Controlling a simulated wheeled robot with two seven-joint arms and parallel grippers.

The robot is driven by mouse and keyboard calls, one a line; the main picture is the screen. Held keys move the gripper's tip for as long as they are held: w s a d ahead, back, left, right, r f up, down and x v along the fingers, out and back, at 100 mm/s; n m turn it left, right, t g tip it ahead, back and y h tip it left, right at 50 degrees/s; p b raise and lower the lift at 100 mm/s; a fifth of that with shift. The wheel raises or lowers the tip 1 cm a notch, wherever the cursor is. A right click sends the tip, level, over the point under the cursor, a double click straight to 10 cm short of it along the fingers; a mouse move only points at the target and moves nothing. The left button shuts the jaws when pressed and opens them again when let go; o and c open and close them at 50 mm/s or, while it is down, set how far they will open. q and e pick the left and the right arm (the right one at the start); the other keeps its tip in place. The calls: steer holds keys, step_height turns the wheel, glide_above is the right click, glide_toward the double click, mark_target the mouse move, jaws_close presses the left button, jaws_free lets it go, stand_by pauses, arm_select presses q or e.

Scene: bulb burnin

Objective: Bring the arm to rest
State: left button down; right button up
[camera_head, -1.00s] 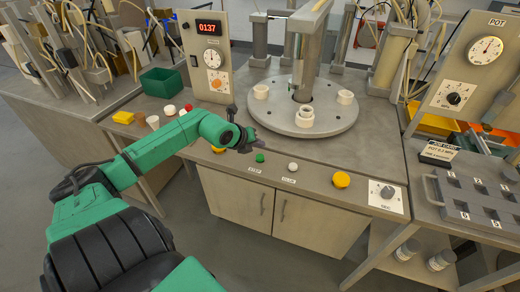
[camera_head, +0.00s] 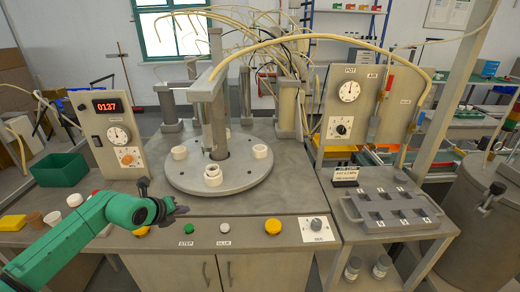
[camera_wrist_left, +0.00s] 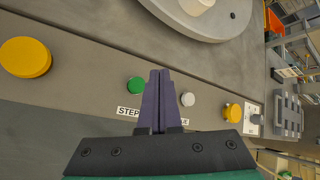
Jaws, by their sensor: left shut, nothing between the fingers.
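My left gripper (camera_head: 180,210) hangs over the front of the grey bench, just left of the green STEP button (camera_head: 188,228). In the left wrist view its two dark fingers (camera_wrist_left: 160,78) lie together with nothing between them. The green button (camera_wrist_left: 136,86) and a white button (camera_wrist_left: 187,99) show on either side of the fingers, apart from them. My green left arm (camera_head: 65,240) comes in from the lower left. My right gripper is in neither view.
A round turntable (camera_head: 180,185) with white sockets stands behind the gripper. A yellow button (camera_head: 273,226) and a dial (camera_head: 316,225) are to the right, then a grey slotted block (camera_head: 372,222). A green bin (camera_head: 60,172) and small cups are at left.

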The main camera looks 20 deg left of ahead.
arm_select(q)
steer(key=w+d+r+t+h, duration=0.1)
steer(key=d+r+t+h, duration=0.3)
steer(key=d, duration=0.6)
step_height(320, 180, up, 9)
steer(key=n+t+y, duration=0.2)
steer(key=n+t, duration=0.4)
steer(key=n, duration=0.4)
steer(key=s+a+f+n+g+y, duration=0.55)
steer(key=a+f+n+y, duration=0.2)
steer(key=n, duration=0.45)
steer(key=s+d+f+n+g+h, duration=0.3)
steer(key=s+d+f+g+h, duration=0.3)
steer(key=s+d+f+g, duration=0.65)
steer(key=s+f+t, duration=0.1)
steer(key=s+f, duration=0.1)
steer(key=f, duration=1.1)
steer(key=s+f, duration=0.2)
steer(key=f, duration=1)
steer(key=s+a+f+g, duration=0.1)
steer(key=s+a+f, duration=0.1)
steer(key=s+f, duration=1.4)
steer(key=shift+s+f+m, duration=0.2)
steer(key=shift+s+m, duration=0.1)
steer(key=shift+s, duration=0.55)
